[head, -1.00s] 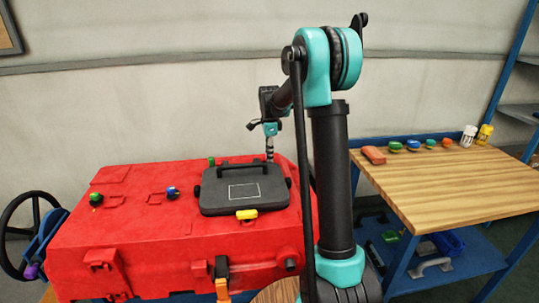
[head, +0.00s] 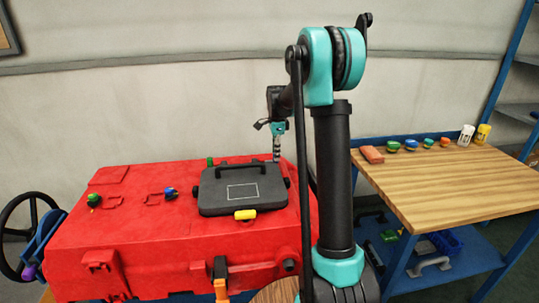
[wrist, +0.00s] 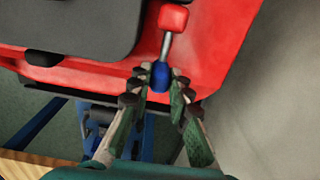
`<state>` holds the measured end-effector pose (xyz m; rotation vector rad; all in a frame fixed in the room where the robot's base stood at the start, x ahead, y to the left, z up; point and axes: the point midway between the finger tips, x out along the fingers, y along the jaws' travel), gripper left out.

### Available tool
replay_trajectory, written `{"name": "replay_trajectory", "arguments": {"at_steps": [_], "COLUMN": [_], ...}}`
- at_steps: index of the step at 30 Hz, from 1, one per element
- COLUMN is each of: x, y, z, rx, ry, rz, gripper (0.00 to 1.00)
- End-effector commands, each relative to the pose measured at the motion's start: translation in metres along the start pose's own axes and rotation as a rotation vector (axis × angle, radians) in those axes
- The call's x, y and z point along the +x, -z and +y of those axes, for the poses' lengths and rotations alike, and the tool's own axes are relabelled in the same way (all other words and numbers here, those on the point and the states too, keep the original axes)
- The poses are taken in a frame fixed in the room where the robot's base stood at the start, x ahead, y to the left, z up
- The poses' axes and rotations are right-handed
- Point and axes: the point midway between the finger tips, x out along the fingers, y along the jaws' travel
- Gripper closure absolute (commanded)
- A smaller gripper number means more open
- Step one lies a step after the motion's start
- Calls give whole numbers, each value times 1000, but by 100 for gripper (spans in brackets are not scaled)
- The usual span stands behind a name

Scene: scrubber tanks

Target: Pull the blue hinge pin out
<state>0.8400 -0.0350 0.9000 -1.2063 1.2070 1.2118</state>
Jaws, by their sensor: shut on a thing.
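The blue hinge pin (wrist: 161,78) shows in the wrist view as a blue grip on a bare metal shaft. The shaft runs up to a red block (wrist: 172,17) at the red tank's edge; I cannot tell whether its end is still inside the block. My gripper (wrist: 160,85) has its fingers on both sides of the blue grip, shut on it. In the head view my gripper (head: 277,156) is behind the right end of the dark lid (head: 243,198), and the blue grip is hidden there. The lid lies shut on the red tank (head: 150,245).
Green and blue knobs, the blue one (head: 170,193), and a yellow latch (head: 245,215) sit on and around the tank's top and lid. A wooden-topped workbench (head: 450,190) stands right, with several small items along its back. A handwheel (head: 30,225) is left.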

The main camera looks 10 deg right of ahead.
Motion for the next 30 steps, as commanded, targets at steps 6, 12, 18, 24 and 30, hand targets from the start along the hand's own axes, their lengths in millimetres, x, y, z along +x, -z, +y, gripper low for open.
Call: {"name": "replay_trajectory", "arguments": {"at_steps": [6, 12, 18, 24, 30], "x": [0, 0, -1, -18, -57], "y": [5, 5, 4, 4, 4], "z": [0, 0, 0, 0, 0], "rx": [2, 2, 1, 1, 1], "ry": [1, 1, 1, 1, 1], "rz": [7, 6, 5, 5, 5], "gripper": [100, 72, 72, 72, 72]}}
